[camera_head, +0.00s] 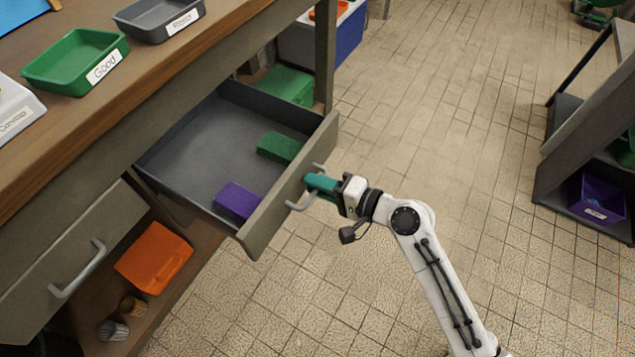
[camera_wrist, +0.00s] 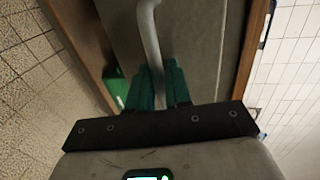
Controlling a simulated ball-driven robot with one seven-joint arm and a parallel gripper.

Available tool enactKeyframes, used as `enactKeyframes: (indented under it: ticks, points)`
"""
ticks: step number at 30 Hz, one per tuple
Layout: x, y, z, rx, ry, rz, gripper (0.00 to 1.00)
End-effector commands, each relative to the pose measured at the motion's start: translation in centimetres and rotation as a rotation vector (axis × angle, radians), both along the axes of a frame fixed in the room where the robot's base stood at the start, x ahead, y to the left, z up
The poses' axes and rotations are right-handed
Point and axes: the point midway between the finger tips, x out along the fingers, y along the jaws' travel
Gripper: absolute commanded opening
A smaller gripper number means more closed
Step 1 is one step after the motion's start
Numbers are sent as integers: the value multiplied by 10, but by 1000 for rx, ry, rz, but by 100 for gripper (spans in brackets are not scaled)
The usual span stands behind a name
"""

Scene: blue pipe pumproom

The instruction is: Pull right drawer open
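The right drawer (camera_head: 262,228) is pulled well out of the wooden workbench in the head view, its grey inside showing. A green block (camera_head: 279,147) and a purple block (camera_head: 237,201) lie in it. Its curved metal handle (camera_head: 301,205) is on the front panel. My gripper (camera_head: 319,184) is at the handle, its teal fingers reaching it from the right. In the wrist view the handle (camera_wrist: 149,35) runs down between the two fingers (camera_wrist: 158,88), which close around it. The contact points are partly hidden by the fingers.
A shut left drawer (camera_head: 40,275) has a similar handle. An orange bin (camera_head: 153,258) is on the shelf below. Trays, including a green one (camera_head: 68,65), stand on the bench top. The tiled floor right of the drawer is clear up to a dark rack (camera_head: 585,130).

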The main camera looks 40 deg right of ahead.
Motion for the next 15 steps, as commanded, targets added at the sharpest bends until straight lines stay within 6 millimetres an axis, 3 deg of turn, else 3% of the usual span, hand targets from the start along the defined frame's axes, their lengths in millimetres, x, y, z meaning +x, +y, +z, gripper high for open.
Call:
enactKeyframes:
  ticks: [3,11,15]
  points:
    - [0,0,0,0,0,0,30]
    - [-1,0,0,0,0,0,30]
    - [-13,-5,2,0,1,-2,30]
